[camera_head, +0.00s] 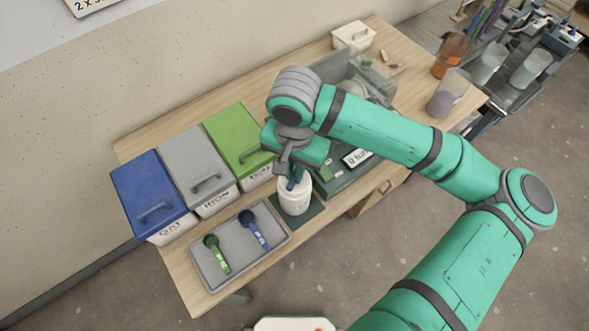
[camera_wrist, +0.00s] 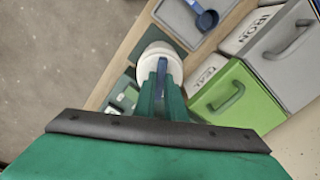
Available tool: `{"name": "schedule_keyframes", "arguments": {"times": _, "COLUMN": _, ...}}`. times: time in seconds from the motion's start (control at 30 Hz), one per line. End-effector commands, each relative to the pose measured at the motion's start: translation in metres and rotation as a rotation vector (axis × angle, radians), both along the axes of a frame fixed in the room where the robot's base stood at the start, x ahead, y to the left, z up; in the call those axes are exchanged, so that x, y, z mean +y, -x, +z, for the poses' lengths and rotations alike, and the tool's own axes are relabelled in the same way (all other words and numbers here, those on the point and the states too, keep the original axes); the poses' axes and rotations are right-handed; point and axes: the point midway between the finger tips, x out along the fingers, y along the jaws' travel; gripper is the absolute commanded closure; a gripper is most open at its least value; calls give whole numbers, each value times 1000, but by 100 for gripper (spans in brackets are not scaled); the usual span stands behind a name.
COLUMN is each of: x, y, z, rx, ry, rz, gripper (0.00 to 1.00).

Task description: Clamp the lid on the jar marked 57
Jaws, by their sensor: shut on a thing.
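A white jar (camera_head: 295,202) stands upright on a dark green mat (camera_head: 312,213) near the table's front edge. Part of a dark mark shows on its front, but I cannot read it in full. It also shows in the wrist view (camera_wrist: 148,66), seen from above with a pale round top. My gripper (camera_head: 294,177) is directly over the jar, pointing down. Its green fingers (camera_wrist: 161,88) are shut on a narrow blue lever (camera_wrist: 161,70) at the jar's top. The fingers hide part of the top, so I cannot tell how the lid sits.
A grey tray (camera_head: 228,277) holds a green scoop (camera_head: 217,254) and a blue scoop (camera_head: 253,229). Blue (camera_head: 150,190), grey (camera_head: 192,165) and green (camera_head: 235,133) lidded bins stand left of my gripper. A dark scale (camera_head: 345,180) is close right of the jar.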

Motion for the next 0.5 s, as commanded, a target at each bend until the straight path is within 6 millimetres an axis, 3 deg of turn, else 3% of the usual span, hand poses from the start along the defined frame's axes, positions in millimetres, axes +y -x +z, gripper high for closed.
{"name": "schedule_keyframes", "arguments": {"times": 0.2, "x": 0, "y": 0, "z": -1, "rx": 0, "ry": 1, "rz": -178, "gripper": 100}}
{"name": "schedule_keyframes", "arguments": {"times": 0.5, "x": 0, "y": 0, "z": -1, "rx": 0, "ry": 1, "rz": -200, "gripper": 100}}
